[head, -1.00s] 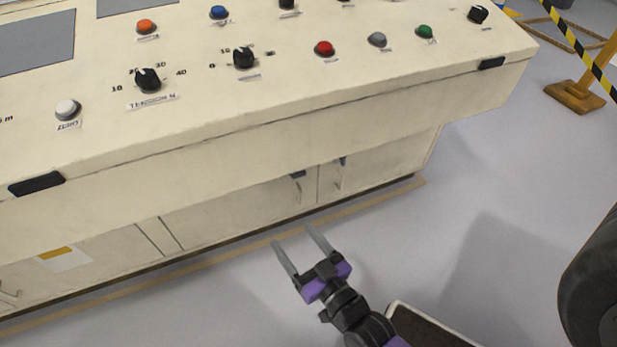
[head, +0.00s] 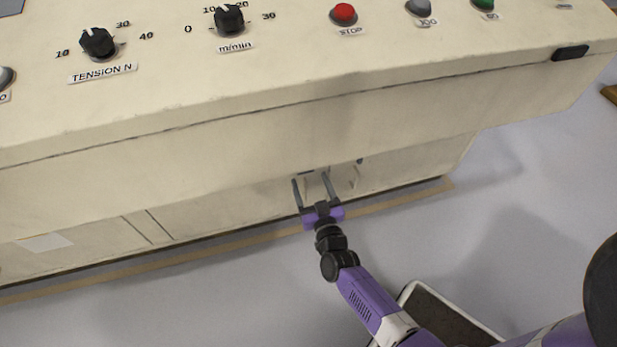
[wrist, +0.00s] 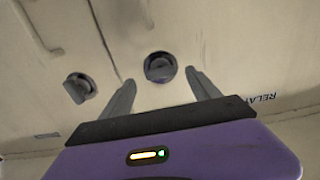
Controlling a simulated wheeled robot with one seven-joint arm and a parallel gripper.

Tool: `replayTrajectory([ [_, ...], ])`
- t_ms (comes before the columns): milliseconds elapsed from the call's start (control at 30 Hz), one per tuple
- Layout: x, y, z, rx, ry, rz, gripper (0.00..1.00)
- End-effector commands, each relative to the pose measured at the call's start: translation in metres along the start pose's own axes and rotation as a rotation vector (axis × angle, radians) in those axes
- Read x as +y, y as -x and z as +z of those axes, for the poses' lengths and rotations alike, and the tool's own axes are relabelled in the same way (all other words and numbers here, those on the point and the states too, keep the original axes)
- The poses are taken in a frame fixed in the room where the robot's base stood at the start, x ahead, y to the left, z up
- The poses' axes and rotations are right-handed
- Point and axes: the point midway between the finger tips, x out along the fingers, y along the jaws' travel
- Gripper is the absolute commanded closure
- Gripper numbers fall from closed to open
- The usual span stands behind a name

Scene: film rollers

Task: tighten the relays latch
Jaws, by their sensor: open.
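In the wrist view, a round dark latch (wrist: 160,67) on the cream cabinet face (wrist: 235,45) lies between the fingertips of my gripper (wrist: 160,78). A second round latch (wrist: 80,87), with a raised bar, sits left of the left finger. My gripper is open, one finger on each side of the middle latch; I cannot tell whether they touch it. In the head view, my gripper (head: 310,177) is at the lower cabinet doors, under the console overhang.
The console overhang (head: 230,130) juts out above my gripper. On its top are the tension knob (head: 98,43), the m/min knob (head: 229,19) and a red stop button (head: 343,14). The grey floor (head: 520,215) is clear to the right.

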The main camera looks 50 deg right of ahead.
Motion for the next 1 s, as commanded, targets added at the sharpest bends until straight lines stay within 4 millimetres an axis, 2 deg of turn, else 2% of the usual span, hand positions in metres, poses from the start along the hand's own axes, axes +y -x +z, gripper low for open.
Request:
replayTrajectory([
  [100, 0.0, -0.016, 0.001, 0.001, 0.0, 0.0, 0.29],
  [200, -0.001, -0.023, 0.001, 0.0, 0.0, -0.001, 0.29],
  [567, -0.001, -0.028, 0.0, -0.001, 0.0, -0.001, 0.31],
  [867, -0.001, -0.028, 0.0, -0.001, 0.0, -0.001, 0.9],
  [1000, -0.001, -0.028, 0.0, -0.001, -0.004, -0.001, 0.91],
])
